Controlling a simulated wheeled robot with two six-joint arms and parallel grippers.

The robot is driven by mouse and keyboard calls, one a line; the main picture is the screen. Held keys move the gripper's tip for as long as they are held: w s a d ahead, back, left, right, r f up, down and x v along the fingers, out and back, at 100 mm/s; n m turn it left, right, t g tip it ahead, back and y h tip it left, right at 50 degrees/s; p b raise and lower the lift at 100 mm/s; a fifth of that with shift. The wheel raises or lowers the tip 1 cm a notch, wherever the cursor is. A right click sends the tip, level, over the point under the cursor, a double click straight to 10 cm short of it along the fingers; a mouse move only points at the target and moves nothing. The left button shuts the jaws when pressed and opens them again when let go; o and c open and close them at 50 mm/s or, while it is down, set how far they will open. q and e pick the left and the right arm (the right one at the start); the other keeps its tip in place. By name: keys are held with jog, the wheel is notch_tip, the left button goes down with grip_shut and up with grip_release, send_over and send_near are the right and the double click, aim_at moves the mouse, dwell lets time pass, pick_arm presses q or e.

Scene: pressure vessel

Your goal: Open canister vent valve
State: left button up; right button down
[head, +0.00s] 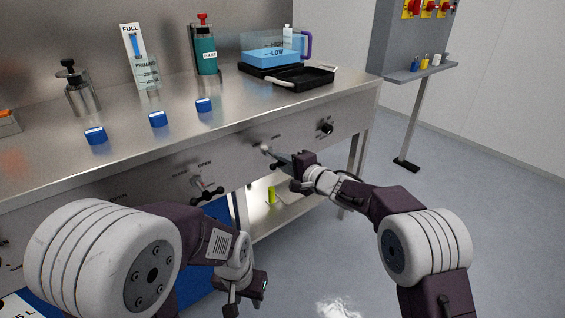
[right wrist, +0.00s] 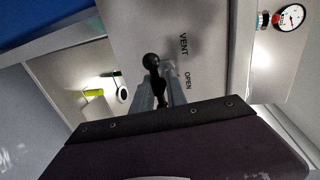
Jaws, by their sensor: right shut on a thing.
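The vent valve handle (right wrist: 151,62) shows in the right wrist view as a black ball-ended lever on the steel front panel. The labels VENT and OPEN are printed beside it. My right gripper (right wrist: 160,88) is shut on the handle, with a finger on each side. In the head view my right gripper (head: 284,158) is at the bench's front panel, and it partly hides the valve (head: 265,148). My left gripper (head: 244,296) hangs low in front of the bench, away from the valves; its finger gap is unclear.
Another black-handled valve (head: 207,192) is left on the panel, and a dark knob (head: 326,128) is right. The steel benchtop (head: 180,125) bears a teal canister (head: 205,58), a silver canister (head: 82,98) and a black tray (head: 303,77). The floor at right is clear.

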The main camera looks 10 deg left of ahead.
jog(key=shift+f, duration=0.3)
jog(key=shift+s+f+n+h+p, duration=0.1)
jog(key=shift+n+h+p, duration=0.35)
jog(key=shift+n, duration=0.75)
jog(key=shift+f+n+t, duration=0.1)
jog(key=shift+n+t, duration=0.4)
jog(key=shift+n, duration=0.3)
jog(key=shift+f+n, duration=0.1)
jog(key=shift+n, duration=0.7)
jog(key=shift+d+f+n+t+b, duration=0.1)
jog(key=shift+n+t+b, duration=0.6)
jog(key=shift+n, duration=0.4)
jog(key=n+b, duration=0.2)
jog(key=n, duration=0.1)
jog(key=shift+t+b, duration=0.3)
jog(key=n+b, duration=0.2)
jog(key=n, duration=0.1)
jog(key=shift+t, duration=0.3)
jog(key=shift+d+r+n+b, duration=0.1)
jog(key=shift+r+n+b, duration=0.1)
jog(key=shift+n+b, duration=0.4)
jog(key=shift+w+r+n, duration=0.15)
jog(key=shift+w+n, duration=0.05)
jog(key=shift+n, duration=0.1)
